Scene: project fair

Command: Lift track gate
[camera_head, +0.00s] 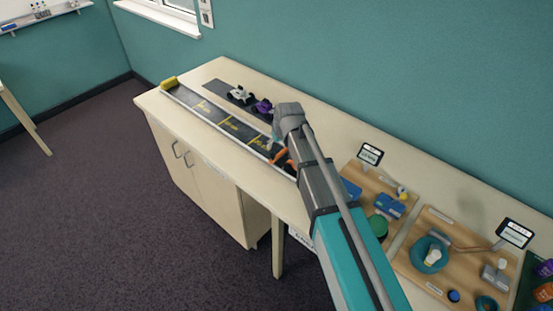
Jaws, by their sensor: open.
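A long dark track (206,107) with pale side rails and yellow markings runs along the wooden bench. A small orange piece (281,156) shows at its near end, beside my arm; I cannot tell whether it is the track gate or a car. My gripper (274,142) is at the end of my arm, over the near part of the track and close to the orange piece. It is open, with no held object visible. My wrist and arm hide much of the fingers and the track's near end.
A white car (240,95) and a purple car (262,106) stand on a dark strip behind the track. A yellow block (169,83) sits at the track's far end. Wooden display boards (412,264) with small parts and signs fill the bench to the right. A wall runs behind.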

